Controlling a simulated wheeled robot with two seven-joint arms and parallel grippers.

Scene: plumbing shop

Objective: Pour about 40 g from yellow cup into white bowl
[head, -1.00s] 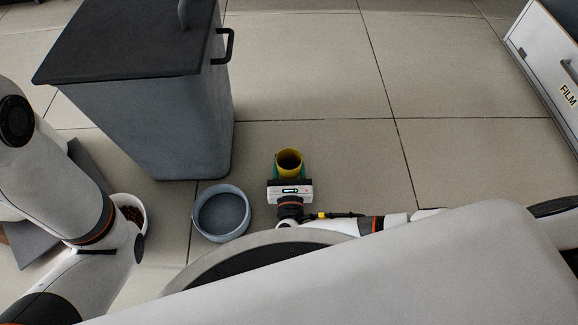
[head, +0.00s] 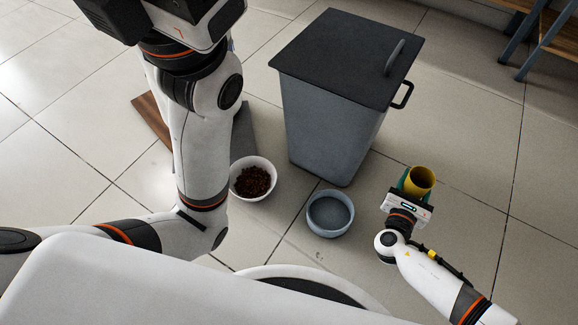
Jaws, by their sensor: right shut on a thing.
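The yellow cup (head: 423,178) is upright or nearly so, at the right of the head view. My right gripper (head: 411,185) is shut on it, with green fingers at its sides. I cannot tell whether the cup touches the floor, and its contents do not show. The white bowl (head: 236,190) stands left of the middle and holds brown pellets. The cup is well to the right of it, with another bowl between them. My left arm rises close on the left side of the white bowl; its fingers do not show.
A blue-grey bowl (head: 330,231) stands on the floor between the white bowl and the cup. A grey bin (head: 325,120) with a dark lid and handle stands behind the bowls. A wooden shelf unit (head: 545,35) is at the far right. Tiled floor is clear right of the cup.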

